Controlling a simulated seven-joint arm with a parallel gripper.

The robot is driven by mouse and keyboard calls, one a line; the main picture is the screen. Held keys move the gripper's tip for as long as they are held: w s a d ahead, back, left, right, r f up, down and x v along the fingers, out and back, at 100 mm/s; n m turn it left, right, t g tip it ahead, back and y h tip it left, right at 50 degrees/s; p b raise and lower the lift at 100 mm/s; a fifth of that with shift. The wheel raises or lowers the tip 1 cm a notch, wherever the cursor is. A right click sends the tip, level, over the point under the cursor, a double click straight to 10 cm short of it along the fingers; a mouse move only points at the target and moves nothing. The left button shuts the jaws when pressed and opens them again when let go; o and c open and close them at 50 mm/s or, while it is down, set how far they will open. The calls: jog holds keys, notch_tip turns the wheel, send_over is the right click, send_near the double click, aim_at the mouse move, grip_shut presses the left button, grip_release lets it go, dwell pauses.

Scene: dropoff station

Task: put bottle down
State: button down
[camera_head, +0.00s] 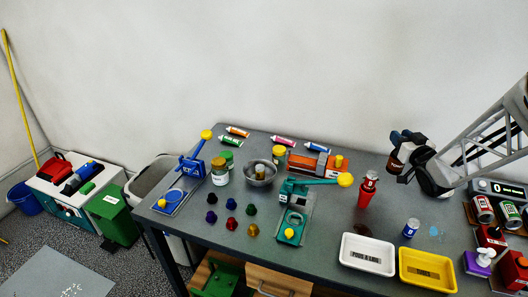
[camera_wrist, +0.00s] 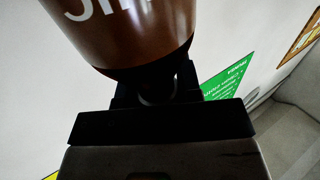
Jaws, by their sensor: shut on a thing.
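My gripper (camera_head: 403,150) is at the right of the head view, raised over the back right part of the grey table (camera_head: 335,213). It is shut on a brown bottle (camera_head: 396,165), which shows dark and small there and is partly covered by the gripper. In the wrist view the brown bottle (camera_wrist: 125,32) fills the top, with white lettering and a dark lower end between the fingers. Most of it lies outside that view. From the head view, the bottle appears clear of the tabletop.
A red bottle (camera_head: 364,195) stands left of my gripper. In front are a white tray (camera_head: 345,262), a yellow tray (camera_head: 405,280) and a small blue-and-white can (camera_head: 410,228). Red and green cans (camera_head: 483,209) crowd the right edge. Bare tabletop lies between the red bottle and the can.

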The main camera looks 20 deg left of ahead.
jog(key=w+a+r+n+g+y, duration=0.1)
jog(key=w+a+n+g+y, duration=0.15)
jog(key=a, duration=0.65)
jog(key=w+a+r+n+g+y, duration=0.1)
jog(key=w+a+n+g+y, duration=0.2)
jog(key=a, duration=0.5)
jog(key=w+a+r+n+g+y, duration=0.1)
jog(key=a+n+g+y, duration=0.25)
jog(key=a, duration=0.55)
jog(key=s+a+f+n+g+h, duration=0.1)
jog(key=a+n+g, duration=0.3)
jog(key=a, duration=1)
jog(key=s+a+f+n+g+h, duration=0.1)
jog(key=s+a+n+g, duration=0.3)
jog(key=a+g, duration=0.6)
jog(key=a, duration=0.4)
jog(key=shift+f+g, duration=0.35)
jog(key=shift+g, duration=0.05)
jog(key=shift+s, duration=0.1)
notch_tip(320, 180, down, 6)
jog(key=shift+f, duration=0.25)
jog(key=shift+f, duration=1.9)
